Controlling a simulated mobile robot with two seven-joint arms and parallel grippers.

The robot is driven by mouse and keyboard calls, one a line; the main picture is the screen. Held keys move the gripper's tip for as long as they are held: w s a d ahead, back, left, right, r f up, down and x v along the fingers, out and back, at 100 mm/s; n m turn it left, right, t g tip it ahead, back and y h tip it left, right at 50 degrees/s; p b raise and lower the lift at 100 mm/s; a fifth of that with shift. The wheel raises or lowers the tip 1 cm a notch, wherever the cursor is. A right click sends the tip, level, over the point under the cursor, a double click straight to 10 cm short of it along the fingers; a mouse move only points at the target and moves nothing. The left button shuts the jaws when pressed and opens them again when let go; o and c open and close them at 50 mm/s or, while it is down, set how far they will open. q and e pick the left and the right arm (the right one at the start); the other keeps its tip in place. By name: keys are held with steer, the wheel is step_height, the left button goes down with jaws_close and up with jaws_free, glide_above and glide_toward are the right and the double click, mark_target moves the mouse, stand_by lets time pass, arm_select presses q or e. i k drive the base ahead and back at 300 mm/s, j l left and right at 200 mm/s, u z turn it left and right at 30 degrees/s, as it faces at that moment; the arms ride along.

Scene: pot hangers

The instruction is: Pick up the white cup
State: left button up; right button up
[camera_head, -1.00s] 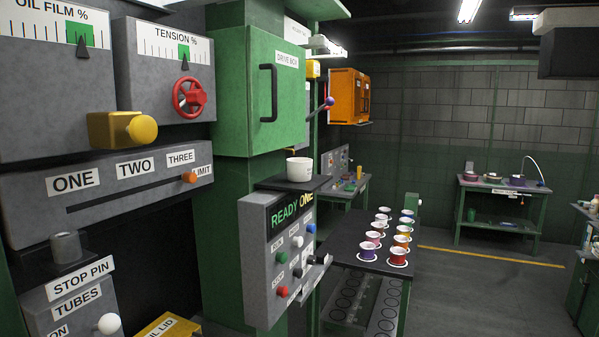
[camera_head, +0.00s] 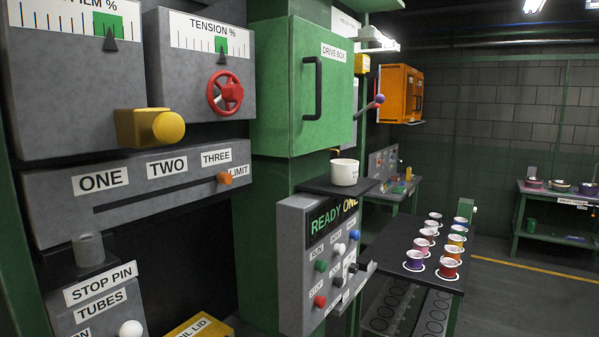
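The white cup (camera_head: 344,172) stands upright on a small dark shelf (camera_head: 318,186) above the control panel marked READY ONE. Faint dark marking shows on its side. A green cabinet labelled DRIVE BOX is behind and above it. Neither of my grippers is in view, and nothing touches the cup.
The green drive box (camera_head: 300,90) overhangs near the cup. The control panel (camera_head: 310,245) with coloured buttons is just below the shelf. A dark table (camera_head: 400,240) with several coloured cups stands to the right. Open floor (camera_head: 520,300) lies at the lower right.

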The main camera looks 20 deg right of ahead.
mark_target(343, 172)
steer(key=i+l+u, duration=0.25)
steer(key=l, duration=0.25)
steer(key=l+u, duration=0.25)
steer(key=l, duration=0.25)
steer(key=l+u, duration=0.25)
steer(key=l, duration=0.8)
steer(key=i+l, duration=0.1)
steer(key=l, duration=1)
steer(key=l+u, duration=0.1)
steer(key=l, duration=1)
steer(key=i, duration=0.05)
